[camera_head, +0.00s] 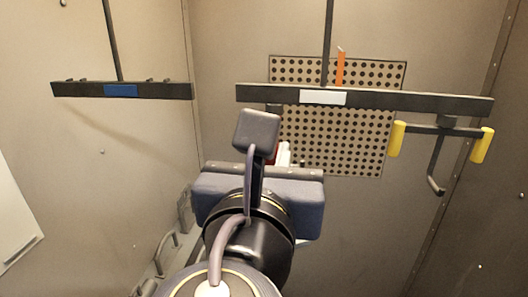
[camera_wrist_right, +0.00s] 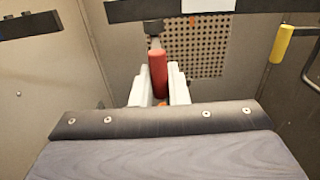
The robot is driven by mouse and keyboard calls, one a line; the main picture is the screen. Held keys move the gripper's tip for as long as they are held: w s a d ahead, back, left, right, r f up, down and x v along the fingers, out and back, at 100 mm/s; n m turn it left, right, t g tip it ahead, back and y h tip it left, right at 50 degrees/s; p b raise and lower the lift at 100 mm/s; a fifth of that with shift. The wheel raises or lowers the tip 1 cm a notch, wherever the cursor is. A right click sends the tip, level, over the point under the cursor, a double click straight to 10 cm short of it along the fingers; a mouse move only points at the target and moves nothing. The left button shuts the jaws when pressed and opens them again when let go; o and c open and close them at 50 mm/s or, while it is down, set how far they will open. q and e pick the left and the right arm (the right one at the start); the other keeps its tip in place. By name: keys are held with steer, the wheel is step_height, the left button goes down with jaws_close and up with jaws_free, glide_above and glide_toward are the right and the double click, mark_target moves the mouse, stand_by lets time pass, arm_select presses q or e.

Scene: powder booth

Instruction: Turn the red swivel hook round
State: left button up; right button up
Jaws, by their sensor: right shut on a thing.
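The red swivel hook (camera_wrist_right: 158,67) shows in the right wrist view as an upright red grip under a small dark fitting below the dark bar. My right gripper (camera_wrist_right: 158,84) is shut on it, with one pale finger on each side. In the head view only a sliver of red (camera_head: 273,157) shows beside the pale fingers (camera_head: 284,154). My own wrist and its camera housing hide the rest of the hook. My left gripper is not in view.
The dark overhead bar (camera_head: 420,102) carries a white label. A hook with two yellow grips (camera_head: 397,139) hangs at its right. An orange piece (camera_head: 340,68) stands before the perforated wall panel (camera_head: 345,150). Another bar with a blue label (camera_head: 121,90) hangs left, with open space below.

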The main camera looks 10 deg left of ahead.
steer(key=w+d, duration=0.5)
steer(key=shift+w+d+p, duration=0.3)
steer(key=shift+p, duration=0.1)
steer(key=o, duration=0.7)
stand_by(0.5)
steer(key=shift+s, duration=0.2)
steer(key=s+p, duration=0.1)
steer(key=s, duration=0.7)
steer(key=shift+s+a, duration=0.15)
steer(key=shift+s, duration=0.25)
